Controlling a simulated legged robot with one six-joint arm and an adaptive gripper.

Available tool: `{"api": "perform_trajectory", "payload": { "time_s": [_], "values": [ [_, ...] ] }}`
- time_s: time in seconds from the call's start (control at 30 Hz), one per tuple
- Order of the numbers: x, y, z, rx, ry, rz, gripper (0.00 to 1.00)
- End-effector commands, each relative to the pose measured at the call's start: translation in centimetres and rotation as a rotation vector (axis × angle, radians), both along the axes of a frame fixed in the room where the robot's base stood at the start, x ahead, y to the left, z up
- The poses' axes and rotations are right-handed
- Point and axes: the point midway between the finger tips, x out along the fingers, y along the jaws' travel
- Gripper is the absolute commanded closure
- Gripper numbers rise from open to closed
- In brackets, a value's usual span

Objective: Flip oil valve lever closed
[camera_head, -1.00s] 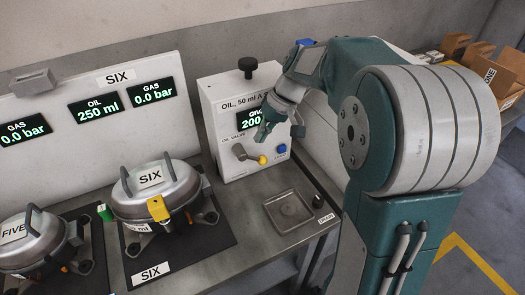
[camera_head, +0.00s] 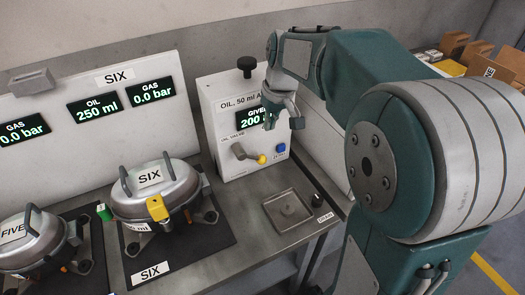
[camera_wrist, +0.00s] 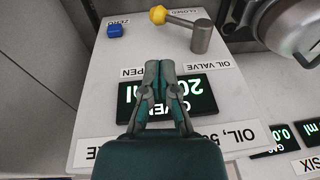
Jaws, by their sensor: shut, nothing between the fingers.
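The oil valve lever (camera_head: 246,154) is a metal handle with a yellow knob (camera_head: 262,160), on the front of the white oil panel. In the head view it points right and slightly down from its pivot. In the wrist view, which is upside down, the lever (camera_wrist: 180,21) runs from its pivot to the yellow knob, beside the CLOSED label (camera_wrist: 187,12). The OPEN label (camera_wrist: 130,72) lies nearer my fingers. My gripper (camera_wrist: 160,63) is shut and empty, in front of the panel's GIVEN display (camera_wrist: 200,92). It is apart from the lever, above it in the head view.
A blue button (camera_head: 281,149) sits right of the lever. A black knob (camera_head: 247,66) tops the oil panel (camera_head: 215,105). A square drain tray (camera_head: 288,213) is on the bench below. The SIX compressor (camera_head: 155,190) stands at left, with the FIVE unit (camera_head: 25,240) beyond.

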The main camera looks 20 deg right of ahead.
Motion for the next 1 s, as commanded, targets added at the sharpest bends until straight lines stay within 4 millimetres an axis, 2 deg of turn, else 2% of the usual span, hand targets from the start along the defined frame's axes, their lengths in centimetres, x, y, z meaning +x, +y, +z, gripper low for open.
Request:
{"api": "perform_trajectory", "payload": {
  "time_s": [0.1, 0.5, 0.7, 1.0],
  "values": [
    [0.3, 0.3, -2.4, 0.001, 0.005, 0.002, 1.0],
    [1.3, 1.2, -9.4, 0.001, 0.004, 0.001, 1.0],
    [1.6, 1.4, -11.0, 0.001, 0.0, 0.0, 1.0],
    [1.6, 1.4, -11.1, 0.001, -0.001, 0.0, 1.0]
  ]
}}
